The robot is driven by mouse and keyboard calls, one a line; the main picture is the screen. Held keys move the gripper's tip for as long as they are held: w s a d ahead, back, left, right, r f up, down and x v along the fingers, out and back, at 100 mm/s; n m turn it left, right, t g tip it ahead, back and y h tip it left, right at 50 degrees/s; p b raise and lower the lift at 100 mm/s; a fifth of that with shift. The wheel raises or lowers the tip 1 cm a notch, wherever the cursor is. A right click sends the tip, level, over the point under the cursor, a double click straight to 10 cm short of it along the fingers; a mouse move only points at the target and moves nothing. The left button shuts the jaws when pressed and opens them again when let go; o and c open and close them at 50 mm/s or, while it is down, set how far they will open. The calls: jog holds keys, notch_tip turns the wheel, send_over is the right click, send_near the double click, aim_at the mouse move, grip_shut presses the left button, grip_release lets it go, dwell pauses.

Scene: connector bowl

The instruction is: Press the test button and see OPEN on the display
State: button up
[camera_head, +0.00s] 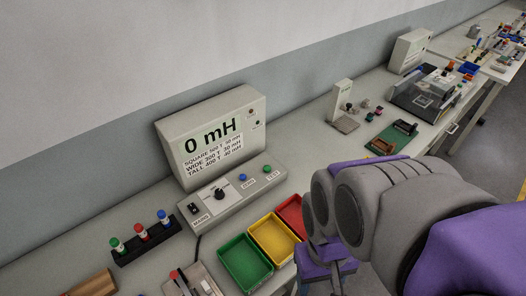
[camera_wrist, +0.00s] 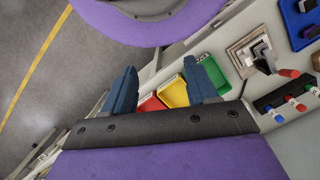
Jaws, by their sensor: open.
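The meter (camera_head: 212,135) stands at the back of the bench, and its display reads "0 mH" above smaller lines for SQUARE, WIDE and TALL. In front of it is a grey control panel (camera_head: 228,204) with a MAINS switch, a black knob, a blue ZERO button (camera_head: 243,178) and a green TEST button (camera_head: 267,169). My gripper (camera_wrist: 160,66) shows in the wrist view with its two blue fingers apart and nothing between them. In the head view my arm is at the right, off the panel, and the fingers cannot be made out. The TEST button is not visible in the wrist view.
Green (camera_head: 244,263), yellow (camera_head: 273,241) and red (camera_head: 291,214) trays lie in front of the panel. A black rack (camera_head: 147,241) holds several coloured plugs at the left. A small upright device (camera_head: 343,105) and a green board (camera_head: 392,139) lie farther right.

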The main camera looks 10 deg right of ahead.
grip_shut()
dwell(0.3)
dwell(1.2)
